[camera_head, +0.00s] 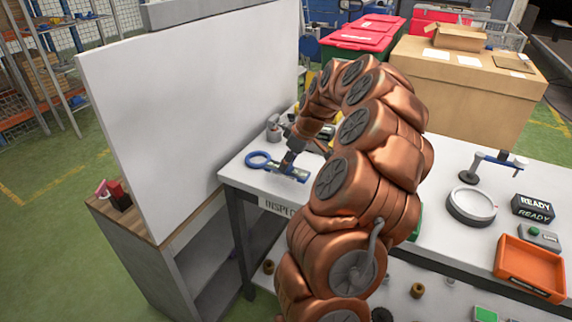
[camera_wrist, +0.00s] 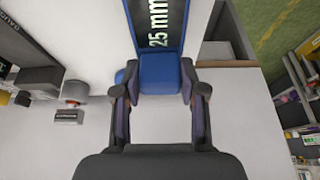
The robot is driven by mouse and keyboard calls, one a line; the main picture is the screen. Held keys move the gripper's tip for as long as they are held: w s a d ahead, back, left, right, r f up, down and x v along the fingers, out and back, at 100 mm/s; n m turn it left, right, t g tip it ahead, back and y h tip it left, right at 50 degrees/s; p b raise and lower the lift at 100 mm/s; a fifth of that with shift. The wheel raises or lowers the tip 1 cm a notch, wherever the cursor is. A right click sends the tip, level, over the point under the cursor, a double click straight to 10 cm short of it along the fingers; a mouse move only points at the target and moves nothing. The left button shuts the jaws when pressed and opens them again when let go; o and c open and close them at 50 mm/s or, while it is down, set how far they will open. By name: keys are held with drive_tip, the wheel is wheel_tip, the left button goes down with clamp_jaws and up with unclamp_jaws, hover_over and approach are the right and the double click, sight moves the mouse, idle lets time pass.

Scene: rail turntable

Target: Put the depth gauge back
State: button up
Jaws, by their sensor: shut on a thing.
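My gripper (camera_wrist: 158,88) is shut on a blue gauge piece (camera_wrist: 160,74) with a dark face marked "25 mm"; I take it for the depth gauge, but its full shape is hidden. In the head view my gripper (camera_head: 297,168) is low over the near left corner of the white table (camera_head: 240,178), partly behind my arm. A blue ring (camera_head: 258,160) lies on the table just left of it. I cannot tell whether the held piece touches the table.
A grey cylindrical thing (camera_head: 273,129) stands behind my gripper. A tall white panel (camera_head: 185,110) rises at the left.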

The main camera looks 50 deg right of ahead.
sight(299, 170)
drive_tip(key=shift+w+d+f+p, duration=0.15)
drive_tip(key=shift+w+d+p, duration=0.05)
drive_tip(key=shift+w, duration=0.25)
drive_tip(key=shift+w+d+f+p, duration=0.1)
drive_tip(key=shift+w+d+p, duration=0.1)
drive_tip(key=shift+w, duration=0.2)
drive_tip(key=shift+f+p, duration=0.65)
drive_tip(key=shift+f, duration=0.95)
drive_tip(key=shift+f+b, duration=0.25)
drive_tip(key=shift+b, duration=0.05)
drive_tip(key=o, duration=1)
drive_tip(key=shift+r, duration=0.1)
drive_tip(key=shift+r+p, duration=0.15)
drive_tip(key=shift+p, duration=0.15)
drive_tip(key=b+v, duration=0.3)
drive_tip(key=v, duration=0.9)
